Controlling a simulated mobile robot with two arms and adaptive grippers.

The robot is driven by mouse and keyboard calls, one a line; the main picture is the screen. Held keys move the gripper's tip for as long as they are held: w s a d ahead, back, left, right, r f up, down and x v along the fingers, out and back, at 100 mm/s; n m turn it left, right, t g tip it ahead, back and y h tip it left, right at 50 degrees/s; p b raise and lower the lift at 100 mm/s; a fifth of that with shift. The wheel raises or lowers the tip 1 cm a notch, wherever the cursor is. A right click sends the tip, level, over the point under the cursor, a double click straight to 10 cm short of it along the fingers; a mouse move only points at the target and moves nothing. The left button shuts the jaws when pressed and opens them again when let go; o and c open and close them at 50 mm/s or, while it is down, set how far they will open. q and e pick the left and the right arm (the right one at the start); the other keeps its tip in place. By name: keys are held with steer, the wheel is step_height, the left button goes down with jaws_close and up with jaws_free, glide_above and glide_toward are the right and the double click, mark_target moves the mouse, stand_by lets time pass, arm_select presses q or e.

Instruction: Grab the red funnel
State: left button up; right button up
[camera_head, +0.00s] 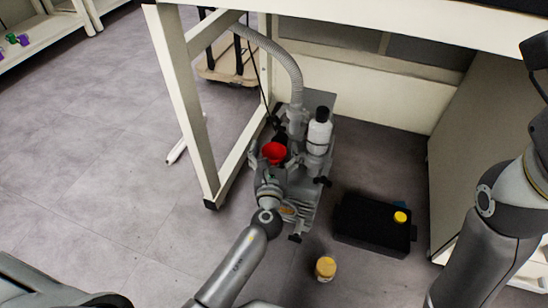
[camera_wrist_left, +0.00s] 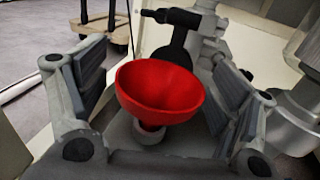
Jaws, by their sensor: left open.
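The red funnel (camera_head: 274,152) sits upright on the grey pump unit under the bench, its wide mouth facing up. In the left wrist view the red funnel (camera_wrist_left: 160,88) is large and central, its stem in a grey ring-like port. My left gripper (camera_head: 273,163) reaches in over the pump. In its wrist view my left gripper (camera_wrist_left: 163,72) is open, with one padded finger on each side of the funnel and visible gaps between. My right arm shows at the right edge of the head view; its gripper is not identifiable there.
A grey hose (camera_head: 285,60) rises behind. A bench leg (camera_head: 190,110) is close on the left. A black box (camera_head: 370,226) and a yellow-lidded jar (camera_head: 325,268) are on the floor to the right.

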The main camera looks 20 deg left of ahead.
arm_select(q)
steer(key=c, duration=0.9)
steer(key=shift+r, duration=0.15)
